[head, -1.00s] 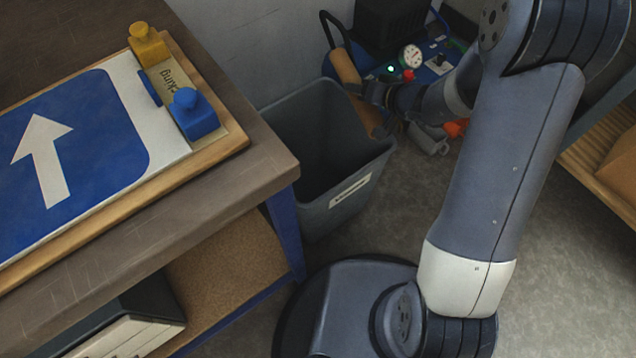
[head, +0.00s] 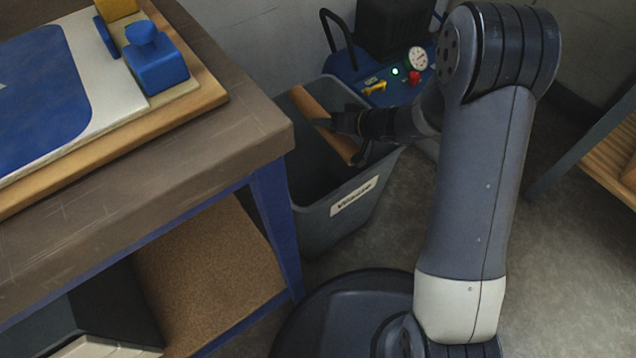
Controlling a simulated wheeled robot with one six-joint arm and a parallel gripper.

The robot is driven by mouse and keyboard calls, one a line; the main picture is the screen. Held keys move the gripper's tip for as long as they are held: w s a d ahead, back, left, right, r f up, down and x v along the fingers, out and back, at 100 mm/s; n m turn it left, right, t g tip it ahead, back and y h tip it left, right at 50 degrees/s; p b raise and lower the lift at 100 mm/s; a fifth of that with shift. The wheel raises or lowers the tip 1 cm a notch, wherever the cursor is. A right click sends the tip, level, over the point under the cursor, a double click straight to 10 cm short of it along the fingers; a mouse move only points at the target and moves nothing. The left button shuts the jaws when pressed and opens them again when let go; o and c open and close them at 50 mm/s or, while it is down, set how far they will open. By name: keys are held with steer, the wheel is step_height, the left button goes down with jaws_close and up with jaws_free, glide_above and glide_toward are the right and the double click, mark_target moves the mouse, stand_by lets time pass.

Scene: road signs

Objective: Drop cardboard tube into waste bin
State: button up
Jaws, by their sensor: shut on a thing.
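The cardboard tube (head: 309,103) is brown and held at a slant over the opening of the waste bin. My gripper (head: 338,124) is shut on the tube around its middle; the fingers partly cover it. The waste bin (head: 334,216) is a grey, open-topped bin with a white label on its front. It stands on the floor beside the workbench. The tube's lower end is near the bin's right side; I cannot tell how high above the rim it is. The bin's bottom is dark and hidden.
The workbench (head: 215,150) stands left of the bin and its corner overlaps the bin's left side. A blue compressor (head: 345,65) with a gauge stands behind the bin. A wooden shelf (head: 610,160) is at the right.

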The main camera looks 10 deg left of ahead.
steer(key=shift+f+b, duration=0.3)
steer(key=shift+f, duration=1.1)
steer(key=o, duration=1.1)
steer(key=p+v, duration=0.2)
steer(key=v, duration=0.8)
steer(key=shift+s+d+r, duration=0.2)
steer(key=shift+d, duration=0.1)
